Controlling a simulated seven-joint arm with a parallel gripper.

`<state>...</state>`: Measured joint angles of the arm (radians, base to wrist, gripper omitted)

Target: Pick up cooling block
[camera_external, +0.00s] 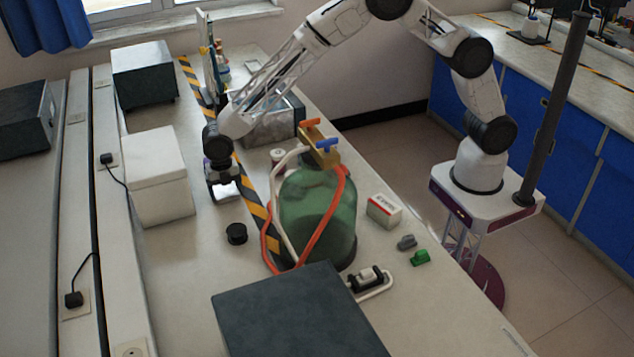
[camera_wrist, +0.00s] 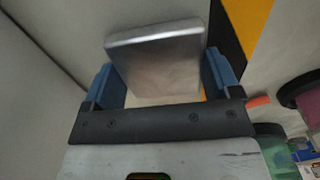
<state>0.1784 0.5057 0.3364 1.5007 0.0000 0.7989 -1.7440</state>
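The cooling block, a silver-grey metal slab (camera_wrist: 155,62), lies between my two blue fingers in the wrist view. My gripper (camera_wrist: 163,82) has its fingers wide apart, one on each side of the block. The block nearly fills the space between them. I cannot tell whether both fingers press on it. In the external view my gripper (camera_external: 223,186) points down over the bench, right of the white box, with a bright piece of the block (camera_external: 227,192) low at its fingers. Whether the block rests on the bench is unclear.
A white lidded box (camera_external: 158,178) stands close left of my gripper. A green bottle (camera_external: 318,215) with red and white hoses stands to the right. A small black cylinder (camera_external: 236,233) sits in front. Yellow-black tape (camera_external: 250,205) runs close by. A dark panel (camera_external: 295,315) lies nearer the camera.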

